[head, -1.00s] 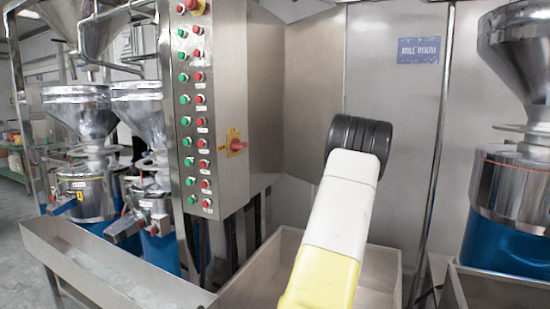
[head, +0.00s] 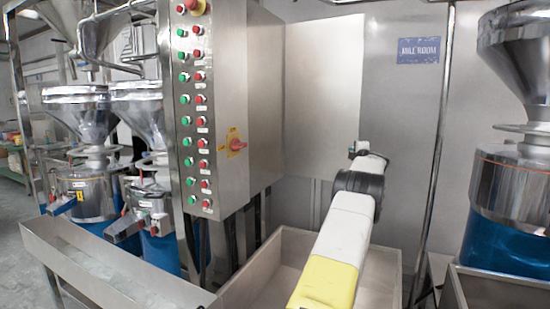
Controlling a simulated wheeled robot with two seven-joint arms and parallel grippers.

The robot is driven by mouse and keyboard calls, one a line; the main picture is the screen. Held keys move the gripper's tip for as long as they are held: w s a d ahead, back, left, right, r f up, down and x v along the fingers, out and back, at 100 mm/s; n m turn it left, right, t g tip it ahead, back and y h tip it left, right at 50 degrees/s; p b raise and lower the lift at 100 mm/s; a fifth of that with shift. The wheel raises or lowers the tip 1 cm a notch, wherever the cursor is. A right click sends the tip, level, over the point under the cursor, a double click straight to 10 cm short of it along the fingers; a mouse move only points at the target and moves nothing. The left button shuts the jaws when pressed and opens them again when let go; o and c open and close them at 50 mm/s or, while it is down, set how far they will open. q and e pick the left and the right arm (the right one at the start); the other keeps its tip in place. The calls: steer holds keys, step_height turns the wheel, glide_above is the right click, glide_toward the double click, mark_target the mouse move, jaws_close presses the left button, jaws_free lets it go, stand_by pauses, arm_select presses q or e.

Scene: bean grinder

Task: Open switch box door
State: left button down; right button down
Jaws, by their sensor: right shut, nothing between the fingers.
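The switch box (head: 222,60) is a tall metal cabinet with green and red buttons on its narrow front. A red rotary handle on a yellow plate (head: 236,143) sits on its right-hand face. A flat, pale metal panel (head: 322,95), which looks like its door, stands swung out to the right of the box. My right gripper (head: 353,150) is by the panel's lower right corner, shut and empty, mostly hidden behind my wrist. I cannot tell whether it touches the panel. My left gripper is not in view.
A metal trough (head: 285,245) lies below my right arm. A vertical pole (head: 440,130) and a grinder with a blue base (head: 500,240) stand to the right. Two more grinders stand at left behind a long tray (head: 100,270). A MILL ROOM sign (head: 418,50) hangs behind.

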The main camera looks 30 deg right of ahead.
steer(key=shift+w+d, duration=0.15)
steer(key=shift+d, duration=0.35)
steer(key=shift+a, duration=0.1)
stand_by(0.3)
